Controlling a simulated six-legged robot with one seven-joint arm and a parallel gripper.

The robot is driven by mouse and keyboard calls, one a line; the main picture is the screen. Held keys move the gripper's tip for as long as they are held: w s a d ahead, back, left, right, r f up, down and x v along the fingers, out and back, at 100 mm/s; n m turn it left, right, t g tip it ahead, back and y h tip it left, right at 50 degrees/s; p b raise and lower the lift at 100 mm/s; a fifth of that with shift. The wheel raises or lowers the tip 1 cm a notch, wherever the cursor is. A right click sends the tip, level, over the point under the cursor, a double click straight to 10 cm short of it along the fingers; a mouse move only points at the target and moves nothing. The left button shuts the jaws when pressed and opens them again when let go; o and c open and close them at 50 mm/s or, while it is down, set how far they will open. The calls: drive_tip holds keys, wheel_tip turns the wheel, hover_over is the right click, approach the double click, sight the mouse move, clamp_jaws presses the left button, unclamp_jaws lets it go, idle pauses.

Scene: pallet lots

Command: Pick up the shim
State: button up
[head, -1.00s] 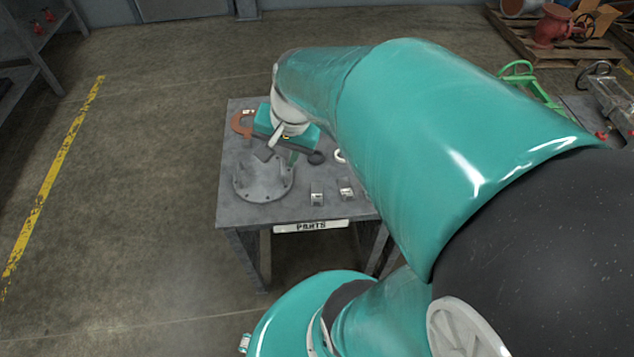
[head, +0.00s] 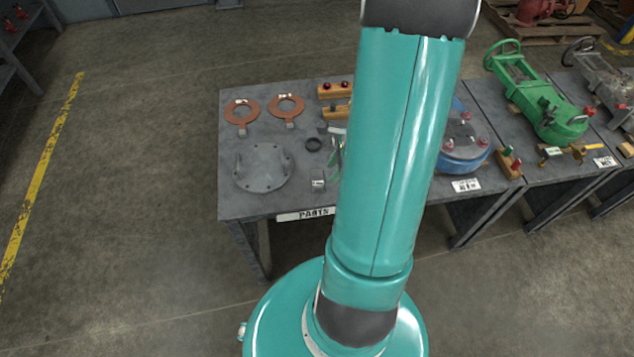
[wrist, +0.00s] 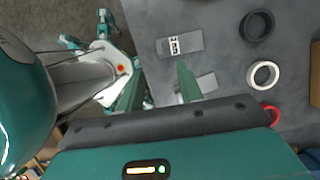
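A small flat grey plate with a white marked label (wrist: 180,43), which looks like the shim, lies on the grey table in the wrist view. A similar grey piece (wrist: 207,83) lies just below it, partly hidden by my right finger. My gripper (wrist: 162,72) is open, its two green fingers apart with nothing between them. The fingertips are just below the labelled plate in the picture, and their height above the table is unclear. In the head view, a small labelled grey piece (head: 318,185) sits near the table's front edge. My arm hides most of the gripper there.
A black ring (wrist: 257,25), a white ring (wrist: 263,74) and a red ring (wrist: 270,114) lie right of the plates. The parts table (head: 235,205) also holds a round grey flange (head: 263,168) and two orange gaskets (head: 241,112) (head: 286,106). Floor left is clear.

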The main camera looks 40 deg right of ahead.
sight(319, 186)
drive_tip(key=x, duration=0.8)
drive_tip(key=shift+w+a+f, duration=0.15)
drive_tip(key=shift+w, duration=0.05)
clamp_jaws()
